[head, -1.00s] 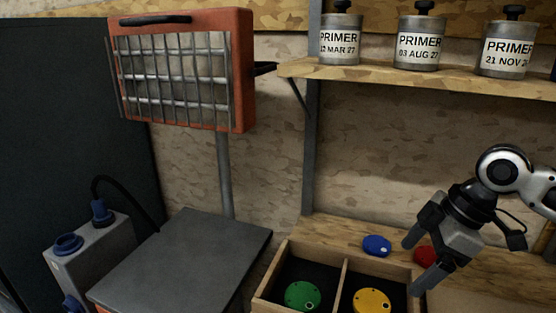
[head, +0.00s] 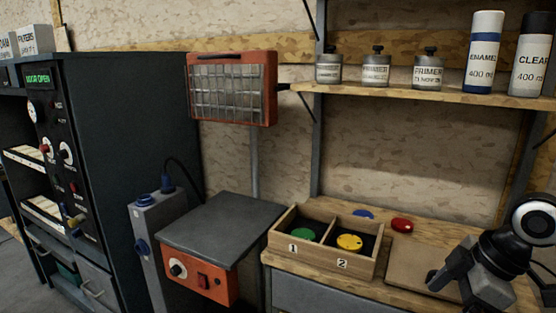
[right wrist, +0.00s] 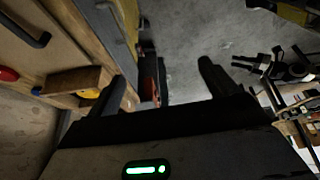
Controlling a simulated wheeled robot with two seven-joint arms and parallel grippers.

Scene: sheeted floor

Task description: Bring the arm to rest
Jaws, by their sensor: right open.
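My right gripper (head: 452,285) is at the lower right of the head view, in front of and to the right of the wooden box. In the right wrist view its two fingers (right wrist: 160,85) stand wide apart with nothing between them. The wooden box (head: 322,262) has compartments marked 1 and 2. A green disc (head: 303,234) lies in compartment 1 and a yellow disc (head: 349,242) in compartment 2. A blue disc (head: 363,214) and a red disc (head: 402,225) lie on the bench behind the box. My left gripper is not in view.
The wooden bench (head: 440,237) carries a flat board (head: 415,268) right of the box. An orange heater (head: 232,88) stands on a post behind a grey-topped unit (head: 222,222). Tins and bottles line the shelf (head: 440,94). A dark cabinet (head: 130,130) stands at left.

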